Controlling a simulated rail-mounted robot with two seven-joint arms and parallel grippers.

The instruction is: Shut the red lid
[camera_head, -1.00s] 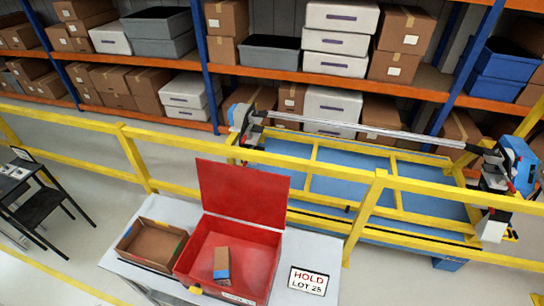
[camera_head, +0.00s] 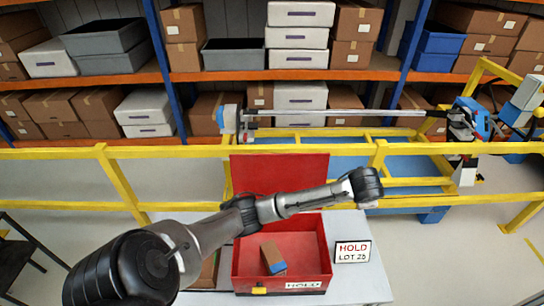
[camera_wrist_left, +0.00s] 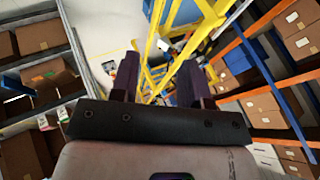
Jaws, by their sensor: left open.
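The red lid (camera_head: 275,168) stands open and roughly upright at the back edge of the red box (camera_head: 312,257). The box sits on a pale table, and a brown block (camera_head: 271,252) with a blue end lies inside it. My left arm crosses in front of the lid and hides its lower part. The arm's far end is right of the lid in the head view, and I cannot make out the fingers there. In the left wrist view my left gripper (camera_wrist_left: 158,82) is open, with nothing visible between its fingers. My right gripper is not in view.
A HOLD LOT 25 sign (camera_head: 353,252) is right of the box. A brown tray (camera_head: 209,270), mostly hidden by my arm, is to its left. A yellow railing (camera_head: 130,153) runs behind the table, with a long beam on a blue and yellow fixture and loaded shelves beyond.

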